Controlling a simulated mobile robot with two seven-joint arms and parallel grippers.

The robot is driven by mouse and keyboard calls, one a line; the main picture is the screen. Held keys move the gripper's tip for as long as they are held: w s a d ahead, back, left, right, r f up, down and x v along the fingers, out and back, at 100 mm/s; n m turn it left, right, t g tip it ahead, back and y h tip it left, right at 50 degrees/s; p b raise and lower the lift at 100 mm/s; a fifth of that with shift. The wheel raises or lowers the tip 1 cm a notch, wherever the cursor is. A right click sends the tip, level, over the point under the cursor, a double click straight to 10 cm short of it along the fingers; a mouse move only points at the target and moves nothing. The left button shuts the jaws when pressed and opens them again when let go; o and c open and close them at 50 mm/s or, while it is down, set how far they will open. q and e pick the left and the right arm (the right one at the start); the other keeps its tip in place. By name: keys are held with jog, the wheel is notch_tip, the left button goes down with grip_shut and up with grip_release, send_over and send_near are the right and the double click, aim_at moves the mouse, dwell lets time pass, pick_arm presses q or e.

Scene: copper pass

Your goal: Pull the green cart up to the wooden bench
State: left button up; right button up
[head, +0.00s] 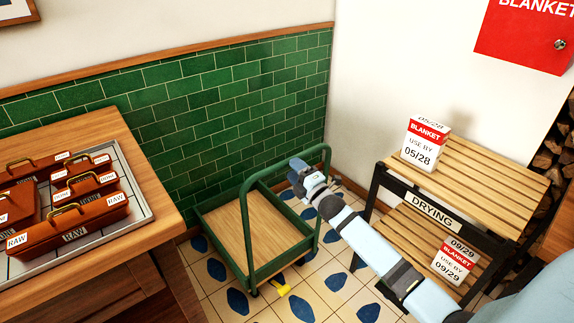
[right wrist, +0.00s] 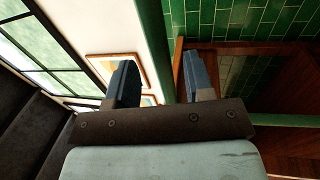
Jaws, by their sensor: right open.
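The green cart (head: 252,280) stands on the tiled floor, with a flat wooden deck (head: 232,240) and a tall green tube handle (head: 262,176). The wooden bench (head: 85,126) is at the left, with a narrow strip of floor between it and the cart. My right gripper (head: 303,172) is at the right part of the handle. In the right wrist view my right gripper (right wrist: 160,82) is open, and a green upright tube (right wrist: 156,45) shows between its fingers. I cannot tell whether they touch it. My left gripper is not in view.
A slatted drying rack (head: 490,185) with two BLANKET boxes (head: 424,146) stands right of the cart. A green tiled wall (head: 200,115) is behind.

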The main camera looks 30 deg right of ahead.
jog(key=shift+x, duration=2.1)
grip_shut()
